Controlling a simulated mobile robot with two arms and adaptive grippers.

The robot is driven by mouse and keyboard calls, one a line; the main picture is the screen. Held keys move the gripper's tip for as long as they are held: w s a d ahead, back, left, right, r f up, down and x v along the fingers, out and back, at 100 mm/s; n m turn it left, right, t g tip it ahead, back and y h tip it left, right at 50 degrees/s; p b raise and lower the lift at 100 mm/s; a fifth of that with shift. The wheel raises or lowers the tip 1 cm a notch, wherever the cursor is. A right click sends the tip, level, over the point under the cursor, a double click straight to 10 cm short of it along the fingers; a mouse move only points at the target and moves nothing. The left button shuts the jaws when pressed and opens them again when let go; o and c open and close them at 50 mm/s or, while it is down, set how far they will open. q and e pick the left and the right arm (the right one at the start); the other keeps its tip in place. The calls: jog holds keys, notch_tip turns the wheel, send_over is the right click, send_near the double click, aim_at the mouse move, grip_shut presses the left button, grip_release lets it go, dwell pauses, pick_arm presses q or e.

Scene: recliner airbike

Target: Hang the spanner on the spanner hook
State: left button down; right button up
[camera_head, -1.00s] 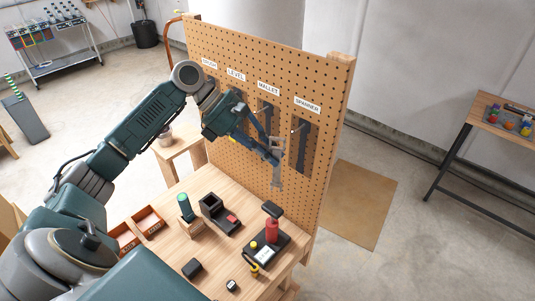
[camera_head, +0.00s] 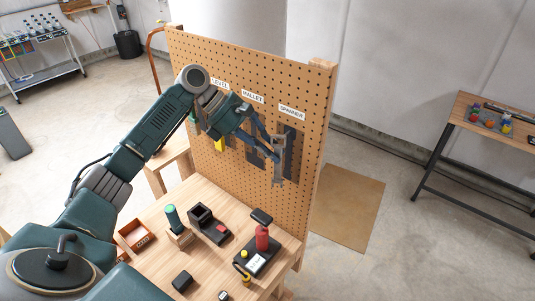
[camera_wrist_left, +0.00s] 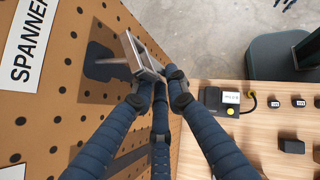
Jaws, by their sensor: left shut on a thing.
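My left gripper (camera_head: 272,148) is shut on the grey metal spanner (camera_head: 279,174), in front of the pegboard. The spanner hangs down from the fingers in the head view. In the left wrist view the blue fingers (camera_wrist_left: 160,92) close on the spanner (camera_wrist_left: 143,54), which stands out beyond their tips near the board. A dark spanner silhouette (camera_head: 290,146) is on the board under the SPANNER label (camera_head: 291,112). In the wrist view a thin grey hook (camera_wrist_left: 112,61) appears over the dark silhouette; contact between spanner and hook cannot be told. My right gripper is not in view.
The pegboard (camera_head: 230,75) stands at the workbench's (camera_head: 205,190) back edge. A side table (camera_head: 470,110) stands far right.

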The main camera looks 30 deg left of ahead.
pick_arm(q)
jog(key=shift+w+d+f, duration=0.1)
jog(key=shift+w+f, duration=0.1)
jog(key=shift+w, duration=0.45)
jog(key=shift+w+d+f, duration=0.1)
jog(key=shift+w+f, duration=0.05)
jog(key=shift+w, duration=0.5)
jog(key=c, duration=1.7)
grip_release()
jog(key=shift+o, duration=0.2)
jog(key=shift+s, duration=0.1)
jog(key=v, duration=1.2)
jog(key=shift+s+f, duration=0.1)
